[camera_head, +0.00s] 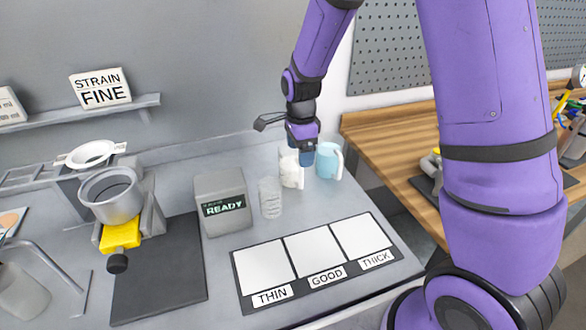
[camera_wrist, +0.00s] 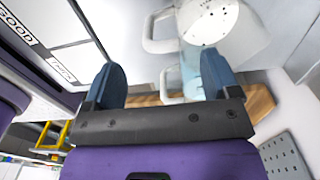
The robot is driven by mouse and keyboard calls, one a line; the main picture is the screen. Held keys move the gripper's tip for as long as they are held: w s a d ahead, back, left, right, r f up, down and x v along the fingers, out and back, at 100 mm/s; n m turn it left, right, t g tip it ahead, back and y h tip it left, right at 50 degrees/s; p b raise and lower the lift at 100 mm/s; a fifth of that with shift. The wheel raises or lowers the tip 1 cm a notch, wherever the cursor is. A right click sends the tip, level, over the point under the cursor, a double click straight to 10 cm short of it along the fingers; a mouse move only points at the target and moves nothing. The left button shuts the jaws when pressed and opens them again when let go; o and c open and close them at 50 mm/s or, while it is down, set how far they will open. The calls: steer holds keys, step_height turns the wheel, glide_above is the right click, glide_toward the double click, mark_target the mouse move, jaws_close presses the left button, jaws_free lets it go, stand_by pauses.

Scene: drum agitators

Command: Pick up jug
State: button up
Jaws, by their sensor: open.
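A white jug (camera_head: 291,177) with a handle stands near the back of the grey counter. A light blue jug (camera_head: 329,161) with a white handle stands just to its right. My gripper (camera_head: 305,157) points down over the two jugs and hides part of the white one. In the wrist view, my gripper (camera_wrist: 160,80) has its two blue fingers spread wide, with nothing held between them. A white vessel (camera_wrist: 225,32) with a handle and small dark dots lies beyond the right finger. Pale blue shows beneath it. I cannot tell contact.
A clear ribbed cup (camera_head: 270,198) and a grey READY box (camera_head: 222,203) stand to the left of the jugs. In front lies a THIN, GOOD, THICK panel (camera_head: 327,249) with empty white squares. A wooden table (camera_head: 395,135) is at right.

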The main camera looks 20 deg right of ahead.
mark_target(294, 169)
steer(key=shift+w+f, duration=0.1)
steer(key=shift+f, duration=3.2)
steer(key=shift+c, duration=0.3)
steer(key=c, duration=1.3)
steer(key=shift+r, duration=0.25)
